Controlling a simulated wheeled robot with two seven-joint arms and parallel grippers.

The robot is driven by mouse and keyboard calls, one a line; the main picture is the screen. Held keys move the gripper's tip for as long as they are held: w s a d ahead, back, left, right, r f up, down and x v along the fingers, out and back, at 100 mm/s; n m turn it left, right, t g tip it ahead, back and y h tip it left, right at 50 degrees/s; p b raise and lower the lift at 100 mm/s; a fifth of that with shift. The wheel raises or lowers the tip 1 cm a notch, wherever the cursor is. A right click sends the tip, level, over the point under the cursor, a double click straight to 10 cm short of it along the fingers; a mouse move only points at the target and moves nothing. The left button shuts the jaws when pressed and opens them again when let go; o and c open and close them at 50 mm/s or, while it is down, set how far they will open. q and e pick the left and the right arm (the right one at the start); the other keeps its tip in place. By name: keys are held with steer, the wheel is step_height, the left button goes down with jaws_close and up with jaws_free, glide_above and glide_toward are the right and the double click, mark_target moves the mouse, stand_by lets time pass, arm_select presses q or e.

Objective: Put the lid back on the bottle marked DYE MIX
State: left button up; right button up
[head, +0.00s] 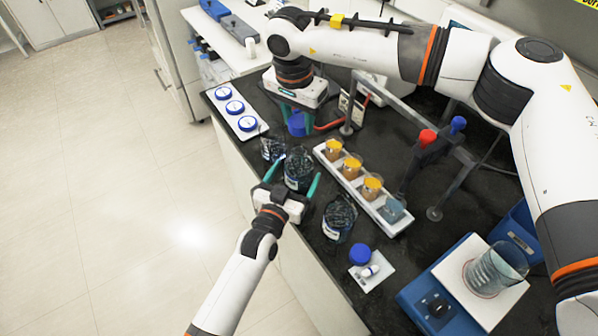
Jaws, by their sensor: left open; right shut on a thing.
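Three dark clear-glass bottles stand in a row on the black bench: a far one (272,149), a middle one (298,172) and a near one (339,219). None shows a blue lid on top. Their labels are too small to read, so I cannot tell which is DYE MIX. My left gripper (292,178) is open, its teal fingers on either side of the middle bottle. My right gripper (299,122) is shut on a blue lid (296,125), just behind the bottles. Another blue lid (359,254) sits on a white pad near the bench's front edge.
A white rack (329,160) with several amber-filled beakers stands right of the bottles. Beyond it is a grey stand (410,170) with red and blue knobs. A blue stirrer (412,295) holds a beaker (494,270). A white tray (243,127) with blue-topped dishes lies far left.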

mark_target(299, 150)
arm_select(q)
steer(key=shift+x, duration=2.3)
steer(key=c, duration=1.5)
arm_select(e)
steer(key=shift+f, duration=2.5)
steer(key=shift+f, duration=0.15)
steer(key=shift+f, duration=0.75)
steer(key=shift+f, duration=0.6)
